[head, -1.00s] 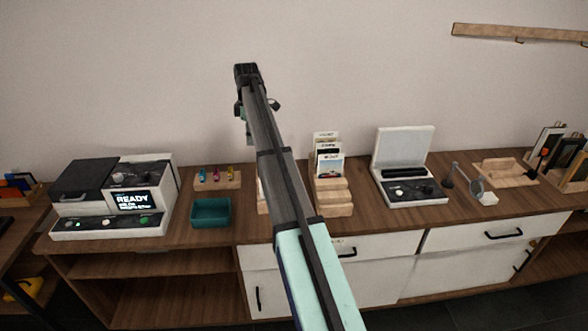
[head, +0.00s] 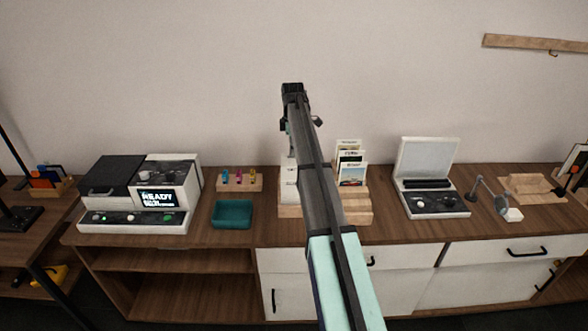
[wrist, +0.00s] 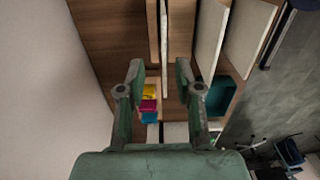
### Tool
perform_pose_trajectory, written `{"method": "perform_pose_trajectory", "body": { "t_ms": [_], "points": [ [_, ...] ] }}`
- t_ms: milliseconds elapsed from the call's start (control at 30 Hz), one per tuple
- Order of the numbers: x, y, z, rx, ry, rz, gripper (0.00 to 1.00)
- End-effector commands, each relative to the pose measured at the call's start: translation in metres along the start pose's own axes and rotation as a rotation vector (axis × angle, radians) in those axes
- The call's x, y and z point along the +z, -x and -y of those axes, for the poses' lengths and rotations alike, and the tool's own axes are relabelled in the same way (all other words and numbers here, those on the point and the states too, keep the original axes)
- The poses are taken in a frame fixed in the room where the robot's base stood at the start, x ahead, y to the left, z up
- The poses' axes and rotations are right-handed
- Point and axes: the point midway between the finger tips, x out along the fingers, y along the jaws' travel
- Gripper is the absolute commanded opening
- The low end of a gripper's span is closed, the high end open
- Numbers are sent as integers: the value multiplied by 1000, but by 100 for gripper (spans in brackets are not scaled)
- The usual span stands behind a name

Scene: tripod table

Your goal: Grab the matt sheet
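Sheets of paper stand upright in a stepped wooden rack (head: 352,213) on the cabinet top. The right-hand sheets (head: 350,174) carry printed tops and a picture; the lettering is too small to read. A left-hand white sheet (head: 288,185) is partly hidden by my arm, so I cannot tell which one is matt. My gripper (wrist: 160,72) is open in the wrist view, pointing down above the rack. Thin sheet edges (wrist: 164,35) lie ahead of and between its fingertips, with broader pale sheets (wrist: 211,38) to the right. Nothing is seen held.
A printer reading READY (head: 140,195) stands on the left. A teal tray (head: 232,214) and a wooden block with small coloured bottles (head: 239,181) stand between it and the rack. A white device with an open lid (head: 430,180) is right of the rack. The wall is close behind.

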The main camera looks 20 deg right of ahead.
Motion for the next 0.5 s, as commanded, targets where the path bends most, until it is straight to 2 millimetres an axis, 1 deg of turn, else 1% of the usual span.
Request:
{"method": "perform_pose_trajectory", "body": {
  "t_ms": [267, 467, 500],
  "points": [
    [1, -12, 2, -1, 0, 0, 34],
    [4, -34, 7, -2, 0, 0, 34],
    [4, -41, 6, -2, 0, 0, 34]
  ]
}}
